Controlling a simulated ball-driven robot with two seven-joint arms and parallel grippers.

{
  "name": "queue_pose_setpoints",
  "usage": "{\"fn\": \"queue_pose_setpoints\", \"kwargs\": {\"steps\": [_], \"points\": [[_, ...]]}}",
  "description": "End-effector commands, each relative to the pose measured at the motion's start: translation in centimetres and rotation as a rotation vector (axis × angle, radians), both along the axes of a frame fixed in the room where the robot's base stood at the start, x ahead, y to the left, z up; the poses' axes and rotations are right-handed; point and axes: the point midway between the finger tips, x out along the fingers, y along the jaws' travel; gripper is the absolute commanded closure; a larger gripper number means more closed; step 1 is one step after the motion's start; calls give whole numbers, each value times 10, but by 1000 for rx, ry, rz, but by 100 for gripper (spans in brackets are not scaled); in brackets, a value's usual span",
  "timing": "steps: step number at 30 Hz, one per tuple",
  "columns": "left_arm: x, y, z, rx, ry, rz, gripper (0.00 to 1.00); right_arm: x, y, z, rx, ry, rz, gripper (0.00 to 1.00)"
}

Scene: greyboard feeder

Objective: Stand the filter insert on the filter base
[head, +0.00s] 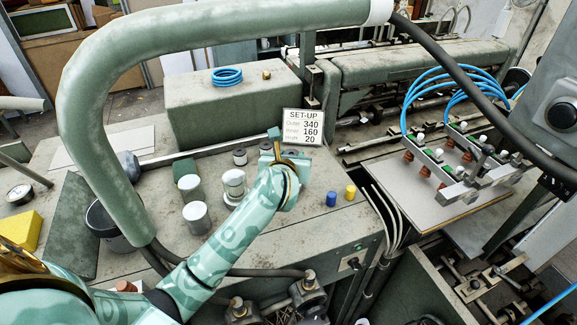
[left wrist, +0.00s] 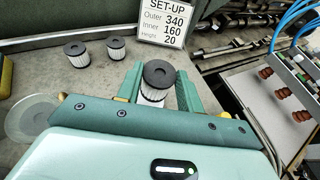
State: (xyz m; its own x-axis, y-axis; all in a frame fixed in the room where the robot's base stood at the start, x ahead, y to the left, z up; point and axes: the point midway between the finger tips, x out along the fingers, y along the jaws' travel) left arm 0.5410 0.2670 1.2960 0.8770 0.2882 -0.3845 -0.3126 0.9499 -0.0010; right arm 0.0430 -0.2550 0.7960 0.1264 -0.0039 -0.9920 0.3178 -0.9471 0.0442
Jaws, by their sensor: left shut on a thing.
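My left gripper (head: 284,152) is over the bench in front of the set-up card, its jaws pointing away from me. In the left wrist view it is shut on a filter insert (left wrist: 157,82), a white pleated cylinder with a dark ringed top. The insert looks upright between the two green fingers; its lower end is partly hidden. In the head view the hand hides most of it. A clear round-rimmed part (head: 233,184), possibly the filter base, stands left of the gripper; it also shows at the left of the wrist view (left wrist: 32,118). My right gripper is not in view.
Two more pleated inserts (left wrist: 75,50) (left wrist: 116,47) stand behind and left of the gripper. A white-topped canister (head: 196,217) stands nearer me. The set-up card (head: 303,125) stands behind. Blue (head: 331,199) and yellow (head: 350,192) pieces lie right, with bare bench around them.

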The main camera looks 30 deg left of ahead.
Motion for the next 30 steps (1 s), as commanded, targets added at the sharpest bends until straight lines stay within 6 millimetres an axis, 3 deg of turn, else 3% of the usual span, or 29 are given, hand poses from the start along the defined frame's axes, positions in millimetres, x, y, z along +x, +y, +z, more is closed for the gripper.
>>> {"fn": "queue_pose_setpoints", "kwargs": {"steps": [5, 12, 24, 25, 26, 27, 30], "points": [[7, 7, -12, 1, 0, 0, 85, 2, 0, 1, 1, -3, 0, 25], [10, 9, -43, 1, 1, 0, 85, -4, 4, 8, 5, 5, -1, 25], [10, 9, -51, 0, -1, -1, 85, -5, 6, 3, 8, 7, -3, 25], [10, 9, -50, 0, -1, -1, 55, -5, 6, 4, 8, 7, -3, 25], [10, 9, -49, 1, -1, -1, 46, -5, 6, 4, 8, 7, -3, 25], [10, 9, -49, 1, -1, -1, 41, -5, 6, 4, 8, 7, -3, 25], [10, 9, -49, 1, -1, -1, 41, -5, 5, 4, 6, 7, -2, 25]]}}
